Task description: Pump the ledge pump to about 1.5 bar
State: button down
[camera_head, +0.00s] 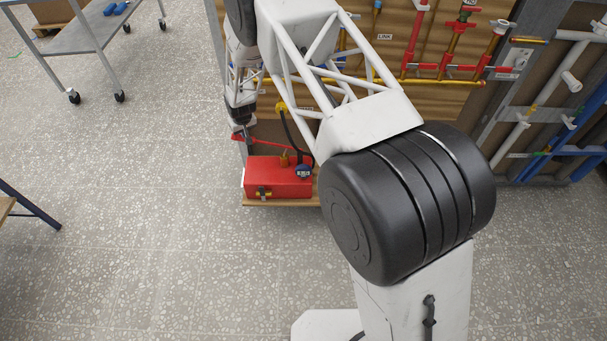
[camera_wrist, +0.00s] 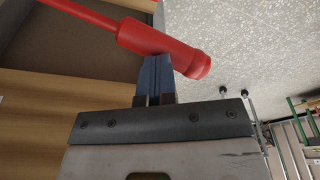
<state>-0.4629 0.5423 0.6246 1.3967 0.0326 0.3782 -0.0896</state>
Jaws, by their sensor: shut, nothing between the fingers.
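The ledge pump is a red box (camera_head: 280,178) on a low wooden ledge (camera_head: 282,202), left of my arm in the head view. A small blue-rimmed gauge (camera_head: 303,172) sits on its right side; its reading is too small to tell. The red pump lever (camera_head: 243,138) shows behind the box at its left. In the wrist view the lever's thick red grip (camera_wrist: 168,46) crosses just beyond my fingertips. My gripper (camera_wrist: 156,62) is shut and empty, its blue fingers against or just beneath the grip; I cannot tell whether they touch.
A pipe panel with red, yellow and blue pipes (camera_head: 445,70) stands behind the pump. A dark hose (camera_head: 290,133) runs from the panel to the pump. A metal trolley (camera_head: 85,38) is at the upper left. The floor (camera_head: 150,230) left of the pump is clear.

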jog(key=shift+r, duration=2.2)
jog(key=shift+r, duration=0.1)
